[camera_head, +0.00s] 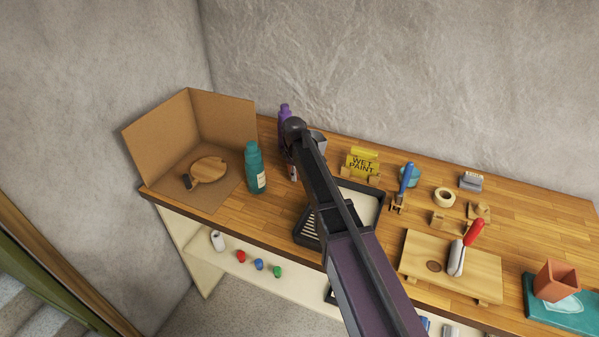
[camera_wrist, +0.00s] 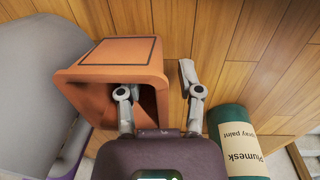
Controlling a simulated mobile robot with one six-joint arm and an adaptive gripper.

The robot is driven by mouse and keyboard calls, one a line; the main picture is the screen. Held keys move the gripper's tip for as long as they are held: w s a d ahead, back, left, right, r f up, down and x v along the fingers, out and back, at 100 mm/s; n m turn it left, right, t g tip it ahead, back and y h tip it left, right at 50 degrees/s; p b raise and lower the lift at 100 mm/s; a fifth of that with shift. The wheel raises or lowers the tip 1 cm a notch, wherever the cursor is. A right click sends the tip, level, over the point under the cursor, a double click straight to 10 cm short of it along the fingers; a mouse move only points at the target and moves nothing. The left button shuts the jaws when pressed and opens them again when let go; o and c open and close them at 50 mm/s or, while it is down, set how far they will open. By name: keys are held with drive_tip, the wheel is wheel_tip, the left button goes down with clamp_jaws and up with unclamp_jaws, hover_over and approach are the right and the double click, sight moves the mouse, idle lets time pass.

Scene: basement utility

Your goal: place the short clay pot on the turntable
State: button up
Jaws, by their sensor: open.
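In the wrist view an orange clay pot (camera_wrist: 110,58) with a square rim is close in front of my gripper (camera_wrist: 156,82). My gripper is open. Its left finger reaches in at the pot's mouth and its right finger is outside, beside the right wall, with a gap. In the head view my arm hides this pot. The round wooden turntable (camera_head: 209,169) lies empty inside the cardboard booth (camera_head: 165,133) at the left. Another clay pot (camera_head: 553,284) stands on a teal book or mat at the far right; I cannot tell which is shorter.
A teal spray paint bottle (camera_head: 254,172) stands between my arm and the booth; it also shows in the wrist view (camera_wrist: 236,140). A purple bottle (camera_head: 285,113) is behind.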

idle(0.6)
clamp_jaws()
